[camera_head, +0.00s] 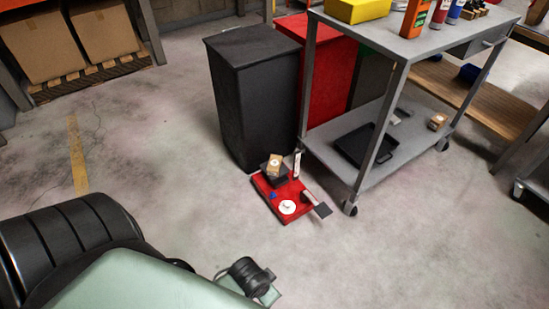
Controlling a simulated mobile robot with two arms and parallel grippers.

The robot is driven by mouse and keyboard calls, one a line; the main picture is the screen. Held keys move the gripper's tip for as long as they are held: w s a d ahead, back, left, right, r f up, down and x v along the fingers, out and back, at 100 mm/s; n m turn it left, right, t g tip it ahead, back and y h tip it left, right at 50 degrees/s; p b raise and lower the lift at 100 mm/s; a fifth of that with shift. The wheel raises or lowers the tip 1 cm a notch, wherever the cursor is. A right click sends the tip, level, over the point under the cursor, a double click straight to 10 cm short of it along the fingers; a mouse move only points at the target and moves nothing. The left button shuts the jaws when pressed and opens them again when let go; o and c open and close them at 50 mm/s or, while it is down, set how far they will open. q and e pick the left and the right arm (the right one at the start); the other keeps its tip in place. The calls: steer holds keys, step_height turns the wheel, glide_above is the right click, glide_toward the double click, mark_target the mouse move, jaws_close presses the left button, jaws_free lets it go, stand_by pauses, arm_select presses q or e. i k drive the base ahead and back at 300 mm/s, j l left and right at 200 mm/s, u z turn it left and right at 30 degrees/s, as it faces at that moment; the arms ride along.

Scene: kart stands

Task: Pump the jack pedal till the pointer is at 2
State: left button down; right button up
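A small red jack (270,199) sits on the concrete floor, in front of a dark bin and beside a metal cart. Its dark pedal (322,210) sticks out at the lower right on a light arm. A round white disc (287,207) and a small blue mark lie on the red base. A pale upright strip (297,164) stands at the back of the jack; the pointer and any numbers are too small to read. A small brown box (274,161) rests on the jack's black top. Neither of my grippers shows.
A dark grey bin (243,105) and a red bin (333,75) stand behind the jack. The grey cart (350,182) has a wheel close to the pedal's right. Cardboard boxes (45,45) are at the upper left.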

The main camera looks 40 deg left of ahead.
mark_target(323, 210)
steer(key=i+u, duration=0.1)
steer(key=u, duration=0.4)
steer(key=i+l+u, duration=0.45)
steer(key=l, duration=0.25)
steer(key=i+l+u, duration=0.25)
steer(key=l, duration=0.2)
steer(key=i+l, duration=0.25)
steer(key=l, duration=0.15)
